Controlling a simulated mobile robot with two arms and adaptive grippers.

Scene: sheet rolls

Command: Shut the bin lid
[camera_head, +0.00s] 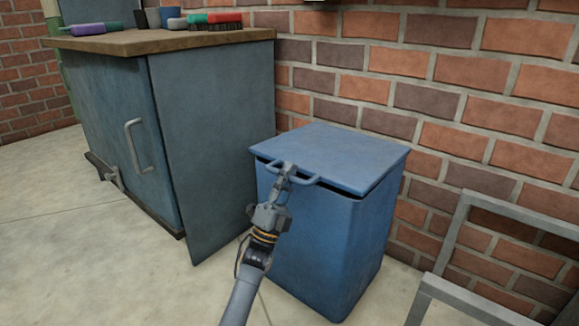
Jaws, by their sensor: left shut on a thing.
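The blue bin (333,240) stands on the floor against the brick wall, right of the cabinet. Its flat blue lid (335,153) lies over the top, with a narrow dark gap showing under its front and right edges. A bar handle (304,182) sticks out from the lid's front edge. My left gripper (287,172) is shut on this handle, its arm coming up from below in front of the bin. The gripper hides part of the handle. My right gripper is not in view.
A blue-grey cabinet (215,130) with a wooden top stands left of the bin; brushes (215,20) and other items lie on it. A grey metal frame (450,245) stands at the right. Pale floor (95,240) is clear at the front left.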

